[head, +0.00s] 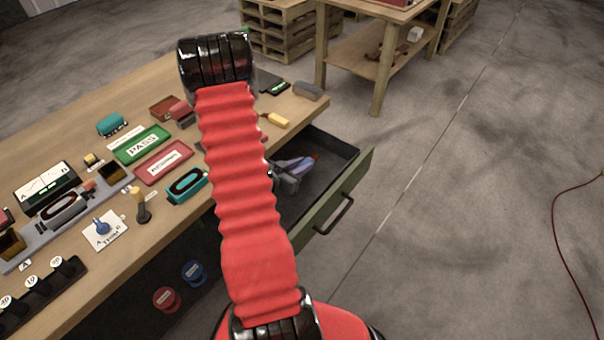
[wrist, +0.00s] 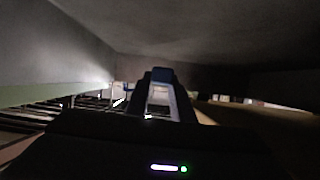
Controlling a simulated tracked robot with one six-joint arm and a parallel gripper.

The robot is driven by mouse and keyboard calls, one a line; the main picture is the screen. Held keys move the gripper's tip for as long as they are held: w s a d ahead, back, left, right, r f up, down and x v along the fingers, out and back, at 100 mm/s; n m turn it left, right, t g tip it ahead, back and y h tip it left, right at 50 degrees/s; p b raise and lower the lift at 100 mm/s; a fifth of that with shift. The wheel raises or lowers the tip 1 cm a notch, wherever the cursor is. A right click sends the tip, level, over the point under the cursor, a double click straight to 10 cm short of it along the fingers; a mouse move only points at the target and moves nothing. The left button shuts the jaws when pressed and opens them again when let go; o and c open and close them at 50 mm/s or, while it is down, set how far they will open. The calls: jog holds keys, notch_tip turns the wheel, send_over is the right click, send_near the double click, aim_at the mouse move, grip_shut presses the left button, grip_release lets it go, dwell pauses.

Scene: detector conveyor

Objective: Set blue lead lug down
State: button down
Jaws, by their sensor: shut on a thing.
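My gripper (head: 296,166) is low inside the open drawer (head: 341,150), partly hidden behind my red arm in the head view. Its jaws are shut on a small bluish piece, which looks like the blue lead lug (head: 304,163). In the wrist view my gripper (wrist: 160,92) points away from the camera, with a dark blue block (wrist: 161,75) at its tips. That view is dark, so I cannot tell whether the piece touches the drawer floor. Another blue piece (head: 102,228) stands on a white card on the bench.
The drawer's green front (head: 336,203) and side walls surround my gripper. The wooden bench (head: 165,83) carries green PASS and red trays, a teal ring piece (head: 187,186) and a yellow-handled item (head: 275,120) near the drawer. The floor to the right is clear apart from a red cable.

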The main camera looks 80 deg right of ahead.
jog(key=shift+f, duration=0.1)
jog(key=shift+f, duration=2.05)
jog(key=c, duration=1.5)
grip_release()
jog(key=shift+f, duration=0.1)
jog(key=shift+c, duration=0.2)
jog(key=shift+v, duration=3.8)
jog(key=shift+d, duration=0.1)
